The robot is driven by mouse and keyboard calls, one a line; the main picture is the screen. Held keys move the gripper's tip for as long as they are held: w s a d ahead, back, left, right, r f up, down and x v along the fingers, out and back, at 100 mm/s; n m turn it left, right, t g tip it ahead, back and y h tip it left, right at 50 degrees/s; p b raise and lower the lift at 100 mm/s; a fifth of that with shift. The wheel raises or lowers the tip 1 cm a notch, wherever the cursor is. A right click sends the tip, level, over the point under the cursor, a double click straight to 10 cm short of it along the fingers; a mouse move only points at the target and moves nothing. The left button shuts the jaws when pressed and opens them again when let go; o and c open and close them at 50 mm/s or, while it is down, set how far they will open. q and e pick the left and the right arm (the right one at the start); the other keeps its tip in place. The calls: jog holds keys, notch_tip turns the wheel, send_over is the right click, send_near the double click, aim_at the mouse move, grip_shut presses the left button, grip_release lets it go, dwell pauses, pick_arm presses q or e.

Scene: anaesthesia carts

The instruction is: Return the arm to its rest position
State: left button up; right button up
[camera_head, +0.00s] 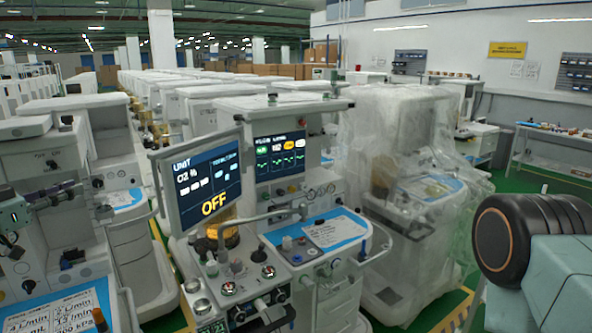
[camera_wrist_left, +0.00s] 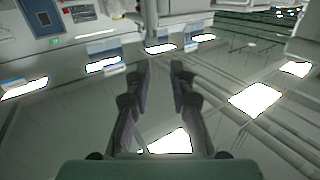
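In the left wrist view my left gripper (camera_wrist_left: 161,70) is open. Its two dark fingers stand apart with nothing between them. Behind the fingers this view shows a pale ceiling-like surface with bright light panels, and no object touches the fingers. In the head view dark arm-like parts show at the far left edge, in front of a cart, but I cannot make out the fingertips there. A large teal and black link of my own arm fills the lower right of the head view. My right gripper does not show.
An anaesthesia cart with a screen reading OFF (camera_head: 203,182) stands in the middle. A plastic-wrapped cart (camera_head: 400,150) is right of it, and another cart (camera_head: 42,152) stands close at the left. A white table (camera_head: 556,139) is at the far right. Green floor shows between them.

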pick_arm(q)
jog(key=w+d+f+n+y+b, duration=0.1)
jog(key=d+f+n+y+b, duration=0.3)
jog(key=d+f, duration=0.65)
jog(key=s+d+f+n+g+b, duration=0.25)
jog(key=s+d+f, duration=0.3)
jog(key=f, duration=0.65)
jog(key=s+d+f+n+g+b, duration=0.1)
jog(key=s+d+f+g+b, duration=0.4)
jog(key=f, duration=0.6)
jog(key=s+d+f+g+y+b, duration=0.1)
jog(key=s+f+b, duration=0.3)
jog(key=s+f, duration=0.6)
jog(key=s+d+f+m+g+y+b, duration=0.1)
jog(key=s+d+f+g+b, duration=0.2)
jog(key=s+f, duration=0.8)
jog(key=s+d+f+m+g+y+b, duration=0.1)
jog(key=s+f+g+b, duration=0.3)
jog(key=s+f, duration=0.6)
jog(key=s+d+b, duration=0.1)
jog(key=s+b, duration=0.1)
jog(key=s, duration=0.1)
jog(key=shift+d+f+b, duration=0.3)
jog(key=shift+f+b, duration=0.1)
jog(key=shift+s+g, duration=0.15)
jog(key=shift+g, duration=0.1)
